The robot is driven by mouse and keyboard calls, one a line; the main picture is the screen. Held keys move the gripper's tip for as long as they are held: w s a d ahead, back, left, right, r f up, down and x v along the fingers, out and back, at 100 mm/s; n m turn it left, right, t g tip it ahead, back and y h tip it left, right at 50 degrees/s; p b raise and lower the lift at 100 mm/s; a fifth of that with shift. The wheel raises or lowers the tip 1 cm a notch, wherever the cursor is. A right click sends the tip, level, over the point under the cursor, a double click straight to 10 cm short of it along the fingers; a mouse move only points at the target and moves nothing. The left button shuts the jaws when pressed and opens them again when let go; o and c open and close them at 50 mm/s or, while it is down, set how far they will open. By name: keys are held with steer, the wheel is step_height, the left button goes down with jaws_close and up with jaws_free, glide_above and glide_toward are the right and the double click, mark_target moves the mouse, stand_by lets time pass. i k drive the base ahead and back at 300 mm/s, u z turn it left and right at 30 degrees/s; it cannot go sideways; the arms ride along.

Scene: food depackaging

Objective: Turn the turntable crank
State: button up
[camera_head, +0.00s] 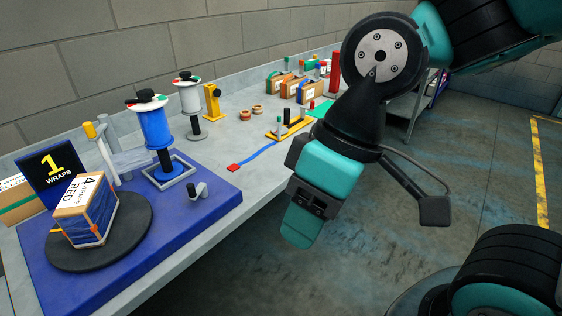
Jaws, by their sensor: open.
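The round black turntable (130,240) lies on a blue base plate (185,215) at the left of the bench. A tilted box (85,210) labelled "4 RED" stands on it. A small grey crank (201,189) with a dark knob sits at the plate's right part, apart from the turntable. My gripper (300,225) hangs beyond the bench's front edge, to the right of the crank and well apart from it. It points downward and is open, touching nothing; its fingers are seen from the side and partly hide each other.
A blue spool (154,128) and a white spool (189,98) stand behind the crank. A black sign (52,168) reads "1 WRAPS". A blue strip (262,152) lies on the grey bench (235,135). Several small boxes stand farther back. Open floor lies right of the bench.

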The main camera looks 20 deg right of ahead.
mark_target(201, 191)
steer(key=z, duration=0.7)
steer(key=i, duration=0.8)
steer(key=u, duration=2.6)
